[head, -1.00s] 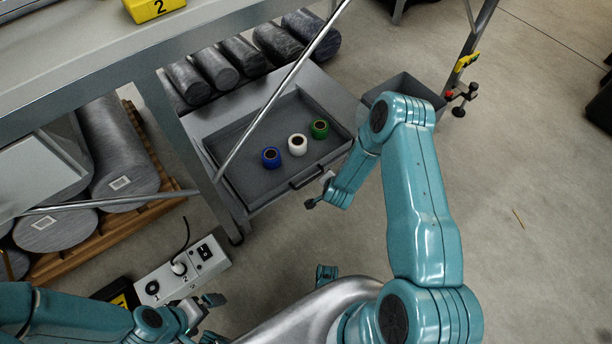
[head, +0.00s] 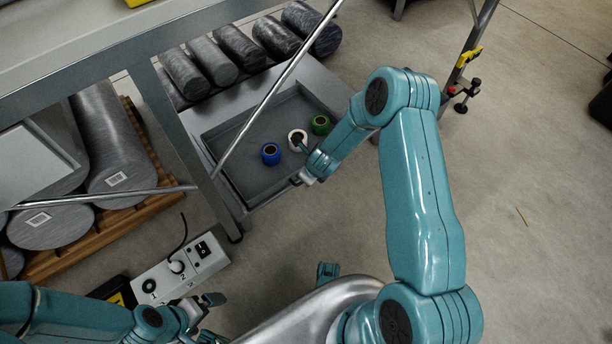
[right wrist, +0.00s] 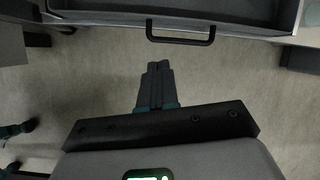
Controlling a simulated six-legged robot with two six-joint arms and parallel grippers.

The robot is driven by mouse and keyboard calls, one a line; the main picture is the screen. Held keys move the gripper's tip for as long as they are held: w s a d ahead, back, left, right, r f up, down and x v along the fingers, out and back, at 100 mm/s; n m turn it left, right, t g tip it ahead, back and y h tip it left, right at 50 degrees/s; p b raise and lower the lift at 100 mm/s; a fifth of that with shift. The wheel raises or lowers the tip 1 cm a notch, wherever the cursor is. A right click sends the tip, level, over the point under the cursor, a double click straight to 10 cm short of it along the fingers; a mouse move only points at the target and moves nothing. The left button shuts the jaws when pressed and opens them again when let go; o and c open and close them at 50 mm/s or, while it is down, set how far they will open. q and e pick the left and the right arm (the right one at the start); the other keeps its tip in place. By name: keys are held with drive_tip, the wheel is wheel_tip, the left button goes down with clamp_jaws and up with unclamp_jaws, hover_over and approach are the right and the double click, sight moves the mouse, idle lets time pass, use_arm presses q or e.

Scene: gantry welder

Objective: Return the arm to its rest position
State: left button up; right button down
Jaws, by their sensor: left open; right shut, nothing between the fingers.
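My right arm (head: 425,200) reaches up from the lower right and bends at its raised elbow. Its forearm slants down to the left, to the right gripper (head: 302,153) at the front of the open drawer (head: 240,185). The right gripper's fingers (right wrist: 157,78) are shut and empty in the right wrist view. They point toward the drawer's handle (right wrist: 180,41), with floor showing between. The handle is hidden behind my arm in the head view. My left gripper (head: 213,318) is open and empty at the lower left, just below the switch box.
A switch box (head: 180,275) lies on the floor at left. A diagonal rod (head: 275,90) crosses before the drawer.

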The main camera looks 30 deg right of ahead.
drive_tip(key=m, duration=0.1)
drive_tip(key=a+m, duration=0.1)
drive_tip(key=shift+s+a+f+m+y, duration=0.1)
drive_tip(key=shift+s+m+y, duration=0.2)
drive_tip(key=shift+m, duration=0.1)
drive_tip(key=s+a+r+n+g+y, duration=0.1)
drive_tip(key=s+a+n, duration=0.5)
drive_tip(key=n, duration=0.4)
drive_tip(key=s+a+r+n+g+y, duration=0.15)
drive_tip(key=s+a+n, duration=0.25)
drive_tip(key=s+n, duration=0.55)
drive_tip(key=s+a+n+g+y, duration=0.15)
drive_tip(key=s+a+n, duration=0.45)
drive_tip(key=n, duration=0.6)
use_arm(q)
wheel_tip(320, 180, up, 30)
drive_tip(key=s+d+p, duration=0.1)
drive_tip(key=p, duration=2.9)
drive_tip(key=shift+s+d+m+g, duration=0.15)
drive_tip(key=shift+s+m+g, duration=0.05)
drive_tip(key=shift+m+g, duration=0.1)
use_arm(e)
wheel_tip(320, 180, up, 30)
drive_tip(key=n, duration=0.1)
drive_tip(key=shift+s, duration=0.25)
